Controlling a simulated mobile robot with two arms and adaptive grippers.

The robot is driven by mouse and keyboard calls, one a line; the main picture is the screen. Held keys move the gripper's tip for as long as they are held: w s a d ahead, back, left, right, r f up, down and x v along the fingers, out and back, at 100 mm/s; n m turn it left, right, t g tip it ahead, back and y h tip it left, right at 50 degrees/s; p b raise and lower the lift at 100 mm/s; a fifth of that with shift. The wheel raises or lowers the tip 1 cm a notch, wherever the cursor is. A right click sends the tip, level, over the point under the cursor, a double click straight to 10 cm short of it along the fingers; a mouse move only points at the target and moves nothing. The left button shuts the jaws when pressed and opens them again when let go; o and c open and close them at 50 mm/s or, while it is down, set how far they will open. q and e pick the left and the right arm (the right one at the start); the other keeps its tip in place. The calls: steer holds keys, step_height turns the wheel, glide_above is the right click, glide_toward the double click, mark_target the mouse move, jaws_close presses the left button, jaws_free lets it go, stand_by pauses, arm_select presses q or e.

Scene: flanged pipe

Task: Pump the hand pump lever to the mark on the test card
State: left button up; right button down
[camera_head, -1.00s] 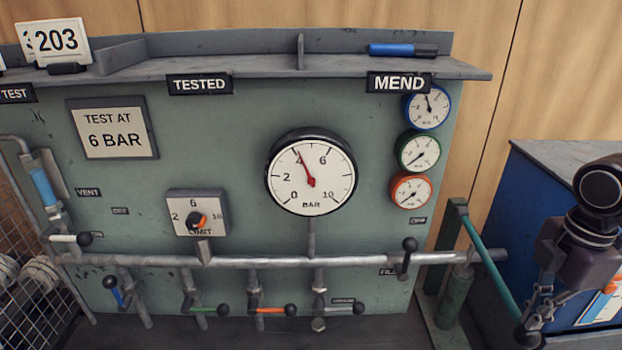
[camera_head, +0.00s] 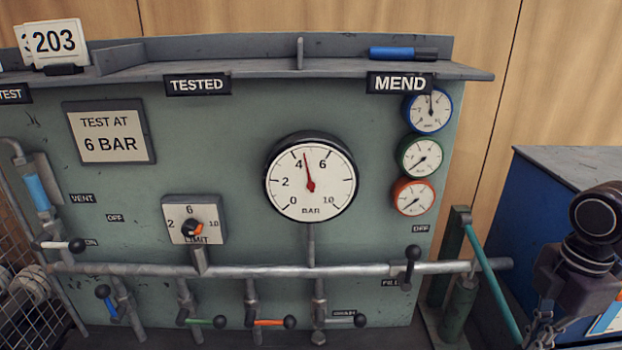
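The test card (camera_head: 109,133) on the panel reads "TEST AT 6 BAR". The large dial gauge (camera_head: 311,180) has its red needle between 4 and 6, a little past 4. The green pump lever (camera_head: 490,265) slopes down to the right from its post beside the panel; its far end is cut off by the bottom edge. My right gripper (camera_head: 541,330) is at the bottom right, next to the lever's lower part. Its fingertips are cut off, so its hold on the lever cannot be seen. My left gripper is not in view.
A horizontal pipe (camera_head: 350,270) with several small valve levers crosses the panel. A limit knob (camera_head: 192,229) sits left of the gauge. Three small gauges are at the right. A blue cabinet (camera_head: 545,200) stands behind my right arm. A wire basket (camera_head: 25,300) is at the left.

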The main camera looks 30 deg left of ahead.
step_height(320, 180, up, 18)
steer(key=p, duration=1)
stand_by(0.4)
